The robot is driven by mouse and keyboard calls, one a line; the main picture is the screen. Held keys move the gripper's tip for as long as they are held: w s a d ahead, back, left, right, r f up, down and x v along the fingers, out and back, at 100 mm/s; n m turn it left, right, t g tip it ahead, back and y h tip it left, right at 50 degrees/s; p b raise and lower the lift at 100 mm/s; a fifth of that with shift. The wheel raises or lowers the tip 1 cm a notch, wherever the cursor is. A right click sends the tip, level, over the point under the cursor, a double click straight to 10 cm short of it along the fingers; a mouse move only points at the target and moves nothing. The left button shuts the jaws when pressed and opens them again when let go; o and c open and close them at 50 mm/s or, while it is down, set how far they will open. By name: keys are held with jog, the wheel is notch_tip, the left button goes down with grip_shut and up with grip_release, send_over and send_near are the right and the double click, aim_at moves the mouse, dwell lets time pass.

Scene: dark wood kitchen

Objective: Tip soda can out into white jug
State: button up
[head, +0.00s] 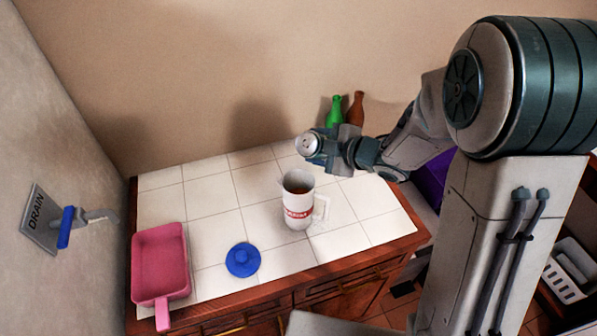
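The white jug (298,212) stands upright and open on the white tiled counter, with a red label on its front and a handle on its right. Brown content shows inside it. The soda can (309,145) is held in the air above and behind the jug, its silver end facing the camera. It looks tilted, but its exact angle is hard to tell. My gripper (322,148) reaches in from the right and is shut on the can; the fingers are partly hidden. The can is apart from the jug.
A blue lid (243,260) lies left of the jug. A pink pan (160,263) sits at the counter's left end. A green bottle (335,113) and a brown bottle (356,109) stand behind my gripper. A DRAIN sign (40,220) and blue-handled lever (66,228) are on the left wall.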

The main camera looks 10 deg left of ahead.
jog(key=shift+r+m+g+p, duration=0.4)
jog(key=shift+r+m+p, duration=0.2)
jog(key=shift+p, duration=1.05)
jog(key=f, duration=0.1)
jog(key=f+m+g, duration=0.1)
jog(key=shift+w+d+f+y, duration=0.2)
jog(key=shift+w+f+y, duration=0.15)
jog(key=shift+y, duration=0.05)
jog(key=shift+w+d+f+m+g, duration=0.15)
jog(key=shift+w+f+m+g, duration=0.2)
jog(key=shift+m, duration=0.35)
notch_tip(320, 180, down, 7)
jog(key=w+m+g+y, duration=0.1)
jog(key=m+g, duration=0.1)
jog(key=shift+d+r+y, duration=0.2)
jog(key=shift+y, duration=0.1)
jog(key=shift+w, duration=0.15)
